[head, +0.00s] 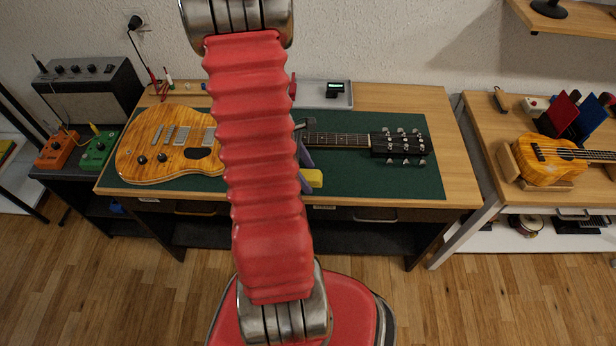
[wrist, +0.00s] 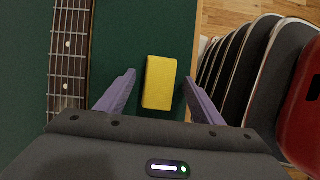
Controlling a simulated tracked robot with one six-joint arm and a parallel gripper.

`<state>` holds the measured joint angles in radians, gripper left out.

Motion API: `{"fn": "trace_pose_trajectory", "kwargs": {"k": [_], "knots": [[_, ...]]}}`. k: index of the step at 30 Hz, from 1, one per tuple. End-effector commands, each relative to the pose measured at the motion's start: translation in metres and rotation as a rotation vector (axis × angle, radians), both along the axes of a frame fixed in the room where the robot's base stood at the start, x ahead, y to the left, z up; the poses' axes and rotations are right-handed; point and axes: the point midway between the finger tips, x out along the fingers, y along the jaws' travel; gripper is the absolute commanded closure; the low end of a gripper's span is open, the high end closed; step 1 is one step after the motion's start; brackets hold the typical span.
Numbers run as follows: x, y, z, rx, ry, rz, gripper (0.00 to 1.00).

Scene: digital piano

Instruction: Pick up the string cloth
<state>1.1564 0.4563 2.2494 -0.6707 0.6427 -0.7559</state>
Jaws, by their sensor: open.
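The string cloth looks like a small yellow block (wrist: 159,83) on the green mat (wrist: 120,30) in the wrist view, near the mat's right edge. It also shows in the head view (head: 313,179), partly hidden behind my arm. My gripper (wrist: 158,82) is open, with one purple finger on each side of the yellow cloth and a gap on both sides. The fingers appear apart from it. In the head view my gripper (head: 303,172) is mostly hidden behind my red arm.
An orange electric guitar (head: 170,146) lies on the mat, its neck (wrist: 70,50) left of the cloth in the wrist view. A grey tray (head: 322,97) stands at the table's back. A ukulele (head: 552,160) rests on the right-hand table. Pedals and an amplifier (head: 90,88) stand at left.

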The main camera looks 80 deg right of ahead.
Motion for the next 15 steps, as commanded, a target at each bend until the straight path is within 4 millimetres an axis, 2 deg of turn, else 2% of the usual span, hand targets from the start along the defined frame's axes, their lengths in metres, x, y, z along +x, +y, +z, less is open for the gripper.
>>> {"fn": "trace_pose_trajectory", "kwargs": {"k": [12, 15], "knots": [[0.0005, 0.0, 0.0003, -0.001, 0.0, 0.001, 0.39], [0.0005, -0.0001, 0.0003, -0.001, 0.0, 0.001, 0.46]]}}
